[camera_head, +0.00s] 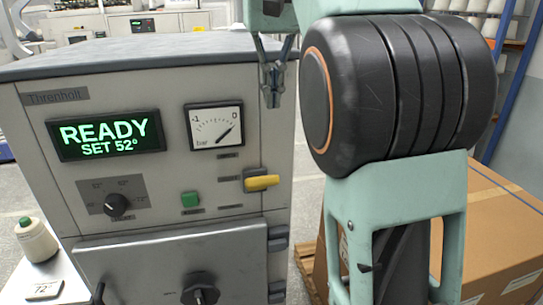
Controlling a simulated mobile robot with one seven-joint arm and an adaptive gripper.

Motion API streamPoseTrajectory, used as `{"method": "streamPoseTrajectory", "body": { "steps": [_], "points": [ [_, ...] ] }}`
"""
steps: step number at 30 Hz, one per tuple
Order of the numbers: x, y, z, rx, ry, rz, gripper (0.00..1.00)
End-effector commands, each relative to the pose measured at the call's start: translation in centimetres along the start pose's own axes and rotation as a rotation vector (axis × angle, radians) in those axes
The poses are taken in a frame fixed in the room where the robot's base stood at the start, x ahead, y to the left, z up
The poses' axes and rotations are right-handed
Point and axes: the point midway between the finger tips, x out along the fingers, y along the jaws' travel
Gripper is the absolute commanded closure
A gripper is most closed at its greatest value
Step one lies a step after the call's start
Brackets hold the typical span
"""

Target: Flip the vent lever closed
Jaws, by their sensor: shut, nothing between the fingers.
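The yellow vent lever (262,182) sits on the right side of the front panel of the grey machine (150,220). It points sideways, roughly level, from a dark mount. My gripper (272,103) hangs above the lever near the machine's right edge, fingers pointing down. Its fingers are shut and empty, and a gap shows between the fingertips and the lever. My arm fills the right half of the view. The pressure gauge (215,127) has its needle near 0. The display (108,135) reads READY, SET 52°.
A green button (190,200) and a dial (116,204) sit left of the lever. Below is a metal door with a dark knob (201,289). A cardboard box (500,230) stands at right behind my arm.

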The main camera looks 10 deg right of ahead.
Motion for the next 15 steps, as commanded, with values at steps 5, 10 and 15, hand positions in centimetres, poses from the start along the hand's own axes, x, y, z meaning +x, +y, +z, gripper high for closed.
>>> {"method": "streamPoseTrajectory", "body": {
  "steps": [5, 10, 15],
  "points": [
    [0.2, 0.0, 0.0, 0.0, 0.0, 0.001, 1.0],
    [1.7, 0.0, 0.0, 0.0, -0.002, 0.001, 1.0],
    [4.5, 0.0, 0.1, 0.0, -0.002, 0.001, 1.0]
  ]
}}
